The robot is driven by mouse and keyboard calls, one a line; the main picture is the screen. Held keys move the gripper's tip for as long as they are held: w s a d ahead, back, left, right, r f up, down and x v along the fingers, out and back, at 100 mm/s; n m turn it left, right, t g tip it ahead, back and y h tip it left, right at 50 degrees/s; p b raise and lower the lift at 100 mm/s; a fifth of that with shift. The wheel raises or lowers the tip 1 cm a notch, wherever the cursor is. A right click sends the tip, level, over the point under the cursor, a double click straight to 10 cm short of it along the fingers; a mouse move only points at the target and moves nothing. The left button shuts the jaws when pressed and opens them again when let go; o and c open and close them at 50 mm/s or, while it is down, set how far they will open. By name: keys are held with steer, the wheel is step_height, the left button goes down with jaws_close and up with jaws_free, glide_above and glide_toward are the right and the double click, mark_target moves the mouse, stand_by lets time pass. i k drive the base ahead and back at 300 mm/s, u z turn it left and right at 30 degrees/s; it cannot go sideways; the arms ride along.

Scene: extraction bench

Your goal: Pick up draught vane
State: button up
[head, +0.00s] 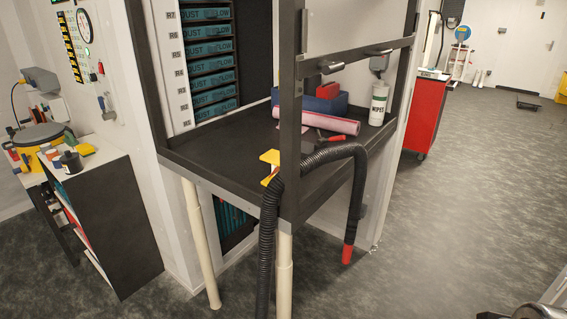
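I cannot pick out a draught vane with certainty. On the dark extraction bench (215,158) a yellow piece (270,157) sits at the front edge, partly behind the dark corner post; it could be the vane, but I cannot tell. A pink roll (330,122) lies further back, with a small red-handled tool (328,137) in front of it. My gripper does not show clearly; only a metallic shape at the bottom right corner is visible, and I cannot tell what it is.
A black hose (318,158) with a red end (347,254) hangs over the bench's front corner. A wipes bottle (378,104), a blue case (322,103) and a red box (328,91) stand behind. A red cabinet (424,115) stands right.

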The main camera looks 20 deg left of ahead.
mark_target(269, 162)
steer(key=i, duration=0.65)
steer(key=u, duration=2.7)
steer(key=i, duration=1)
